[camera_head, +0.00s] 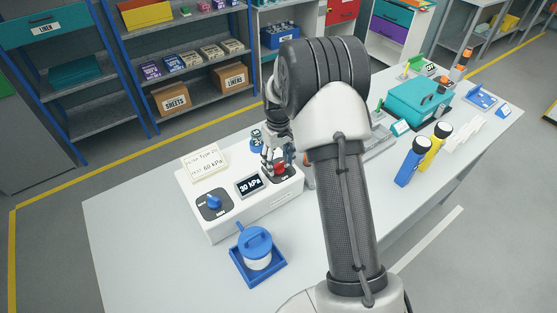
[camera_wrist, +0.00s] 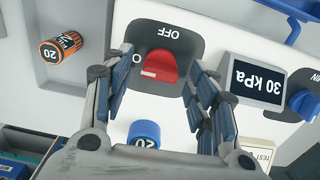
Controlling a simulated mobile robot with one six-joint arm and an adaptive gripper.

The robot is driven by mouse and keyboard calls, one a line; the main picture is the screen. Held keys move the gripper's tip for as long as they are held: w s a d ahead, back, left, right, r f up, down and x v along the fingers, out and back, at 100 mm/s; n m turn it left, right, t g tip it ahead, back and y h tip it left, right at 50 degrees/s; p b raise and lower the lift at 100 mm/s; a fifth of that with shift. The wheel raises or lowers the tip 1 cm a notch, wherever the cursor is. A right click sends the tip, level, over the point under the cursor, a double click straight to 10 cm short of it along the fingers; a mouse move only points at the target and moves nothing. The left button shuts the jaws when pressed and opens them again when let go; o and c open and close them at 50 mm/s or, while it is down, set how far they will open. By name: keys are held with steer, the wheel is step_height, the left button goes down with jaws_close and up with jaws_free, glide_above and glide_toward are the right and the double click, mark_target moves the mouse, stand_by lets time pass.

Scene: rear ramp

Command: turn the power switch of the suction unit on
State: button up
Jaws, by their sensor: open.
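The suction unit (camera_head: 232,222) is a white box on the grey table. Its power switch (camera_wrist: 158,68) is a red knob on a dark plate; "OFF" and "O" show beside it in the wrist view. A pale mark lies on the knob's lower left. The red knob also shows in the head view (camera_head: 280,169), partly covered by my gripper. My gripper (camera_wrist: 160,62) is open, its fingers on either side of the knob in the wrist view; I cannot tell whether they touch it. The display (camera_head: 249,185) reads 30 kPa. A blue dial (camera_head: 214,203) sits on the left.
A blue lidded jar (camera_head: 257,250) sits in a tray in front. A blue cylinder (camera_wrist: 143,133) and an orange one (camera_wrist: 60,50) are near my gripper. Two torches (camera_head: 410,167) and a teal case (camera_head: 418,100) are right.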

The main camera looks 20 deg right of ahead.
mark_target(278, 164)
steer(key=shift+r, duration=0.1)
step_height(278, 164, up, 12)
stand_by(0.5)
stand_by(0.5)
